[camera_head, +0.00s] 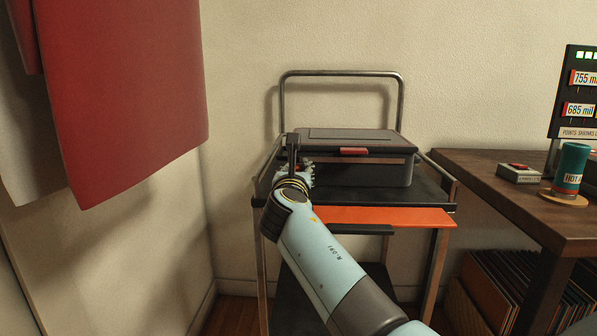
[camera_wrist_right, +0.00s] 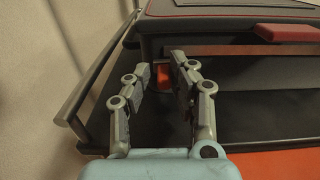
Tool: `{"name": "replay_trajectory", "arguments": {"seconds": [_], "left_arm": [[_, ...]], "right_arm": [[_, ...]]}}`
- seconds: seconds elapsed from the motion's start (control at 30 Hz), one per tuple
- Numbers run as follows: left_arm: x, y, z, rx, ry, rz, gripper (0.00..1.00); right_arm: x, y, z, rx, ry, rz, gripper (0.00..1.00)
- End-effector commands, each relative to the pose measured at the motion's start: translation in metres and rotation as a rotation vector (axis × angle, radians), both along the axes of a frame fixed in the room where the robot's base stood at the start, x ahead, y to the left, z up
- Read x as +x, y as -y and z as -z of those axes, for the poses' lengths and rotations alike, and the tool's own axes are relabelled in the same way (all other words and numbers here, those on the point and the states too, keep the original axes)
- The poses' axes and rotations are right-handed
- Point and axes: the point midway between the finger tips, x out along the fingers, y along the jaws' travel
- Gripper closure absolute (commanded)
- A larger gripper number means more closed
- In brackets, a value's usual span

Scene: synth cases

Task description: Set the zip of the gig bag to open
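The gig bag (camera_head: 385,170) looks like a dark, box-shaped case lying on the cart's top shelf. A thin red line runs along its front below the lid, and a red handle-like piece (camera_head: 353,151) sits at the front middle. They also show in the right wrist view, with the bag (camera_wrist_right: 265,70) ahead and the red piece (camera_wrist_right: 285,32) at upper right. My right gripper (camera_wrist_right: 162,68) is at the bag's front left corner, its fingers apart. A small orange-red tab (camera_wrist_right: 163,78), perhaps the zip pull, shows between the fingertips; contact is unclear. My left gripper is out of view.
The cart (camera_head: 440,190) has a metal push handle (camera_head: 340,73) behind and side rails. An orange strip (camera_head: 385,216) lies along its front. A wooden table (camera_head: 490,185) with a cup (camera_head: 570,165) stands at right. Red cloth (camera_head: 125,90) hangs at left.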

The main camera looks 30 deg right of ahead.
Motion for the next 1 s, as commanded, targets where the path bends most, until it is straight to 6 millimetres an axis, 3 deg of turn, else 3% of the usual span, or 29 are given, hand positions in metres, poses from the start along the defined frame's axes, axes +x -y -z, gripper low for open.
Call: {"name": "replay_trajectory", "arguments": {"seconds": [0.1,0.43,0.8,1.0], "left_arm": [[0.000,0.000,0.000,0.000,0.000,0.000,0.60],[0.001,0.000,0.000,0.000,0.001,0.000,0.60],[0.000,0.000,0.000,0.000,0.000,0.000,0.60],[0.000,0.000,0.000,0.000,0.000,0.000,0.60]], "right_arm": [[0.000,0.000,0.000,0.000,0.000,0.000,0.63],[0.000,0.001,-0.006,0.000,0.001,0.003,0.63],[0.000,0.000,-0.075,0.002,0.003,0.001,0.63],[0.000,0.000,-0.097,0.000,0.000,0.001,0.63]]}}
